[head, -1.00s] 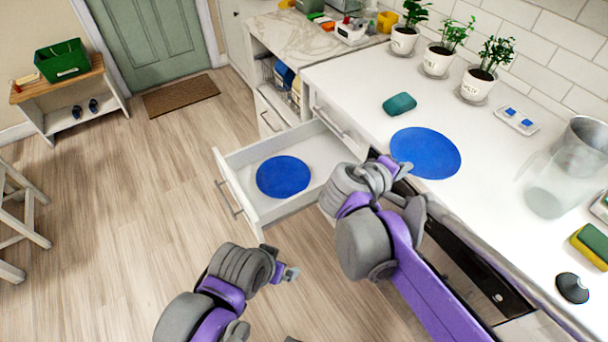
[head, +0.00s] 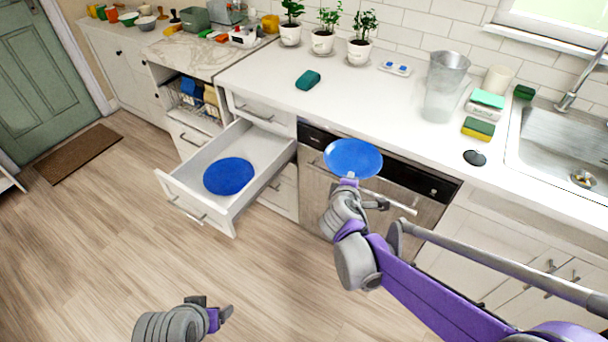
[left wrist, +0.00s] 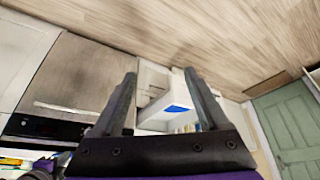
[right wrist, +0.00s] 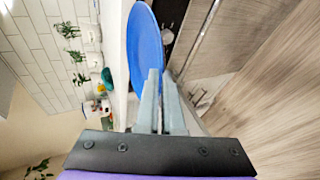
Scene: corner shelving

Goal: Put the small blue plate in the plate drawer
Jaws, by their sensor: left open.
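A round blue plate (head: 353,158) is at the tips of my right gripper (head: 349,182), over the counter's front edge and the dishwasher. In the right wrist view the plate (right wrist: 146,45) has its near edge between the close-set fingers (right wrist: 162,78). A second blue plate (head: 228,176) lies flat in the pulled-out white drawer (head: 205,205); a blue patch of it shows in the left wrist view (left wrist: 178,108). My left gripper (head: 213,308) is open and empty, low over the floor; its fingers (left wrist: 160,78) are spread in the left wrist view.
The dishwasher (head: 395,190) is right of the drawer. The counter (head: 395,110) holds a teal sponge (head: 308,80), potted plants (head: 326,38), a clear pitcher (head: 441,95) and a yellow-green sponge (head: 478,128). The sink (head: 570,145) is at the right. The drawer has free room around its plate.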

